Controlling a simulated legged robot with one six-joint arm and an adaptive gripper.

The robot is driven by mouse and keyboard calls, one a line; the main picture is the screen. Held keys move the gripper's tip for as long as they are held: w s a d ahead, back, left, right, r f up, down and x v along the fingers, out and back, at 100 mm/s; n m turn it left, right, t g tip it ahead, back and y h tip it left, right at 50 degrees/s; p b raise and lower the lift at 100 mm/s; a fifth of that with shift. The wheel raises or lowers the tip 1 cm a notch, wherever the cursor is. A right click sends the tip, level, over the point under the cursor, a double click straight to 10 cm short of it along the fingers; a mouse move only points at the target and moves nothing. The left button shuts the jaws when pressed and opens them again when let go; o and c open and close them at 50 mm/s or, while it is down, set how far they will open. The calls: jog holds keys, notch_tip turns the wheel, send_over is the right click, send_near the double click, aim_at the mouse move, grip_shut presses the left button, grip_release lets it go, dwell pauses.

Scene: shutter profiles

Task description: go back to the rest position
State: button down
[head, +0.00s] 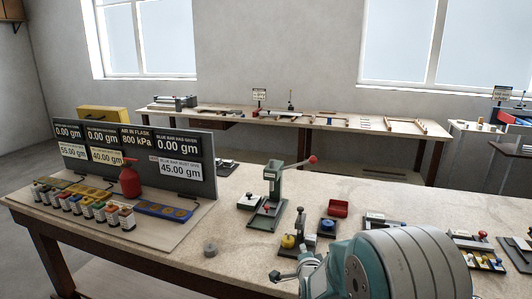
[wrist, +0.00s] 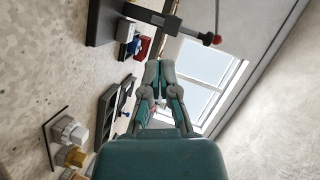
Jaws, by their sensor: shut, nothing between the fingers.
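My gripper shows in the wrist view (wrist: 160,68), its two teal and grey fingers together with nothing between them. In that view it is apart from the things on the bench and points toward a window. In the head view, my teal and grey arm fills the lower right, over the near edge of the bench. A small grey part of the gripper (head: 290,275) shows left of the arm there, but its fingertips are hard to make out.
The long bench (head: 235,255) carries a green press (head: 274,190) with a red-knobbed lever, a red flask (head: 130,178), a display board (head: 200,190), small coloured bottles (head: 85,205) and a grey puck (head: 210,249). Small fixtures stand near my arm. The bench's front middle is mostly clear.

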jog(key=s+d+r+n+g, duration=0.1)
jog(key=s+r+n+g, duration=0.25)
jog(key=s+r, duration=0.4)
jog(key=s+d+r+n+g, duration=0.1)
jog(key=s+n+g, duration=0.1)
jog(key=s, duration=0.7)
jog(key=s+d+r+n+g, duration=0.1)
jog(key=s+n, duration=0.4)
jog(key=s, duration=0.5)
jog(key=s+d+r+n+g, duration=0.1)
jog(key=s+r+n+g, duration=0.1)
jog(key=s, duration=0.8)
jog(key=shift+s+n+g, duration=0.2)
jog(key=shift+n+g, duration=0.45)
jog(key=shift+n, duration=0.3)
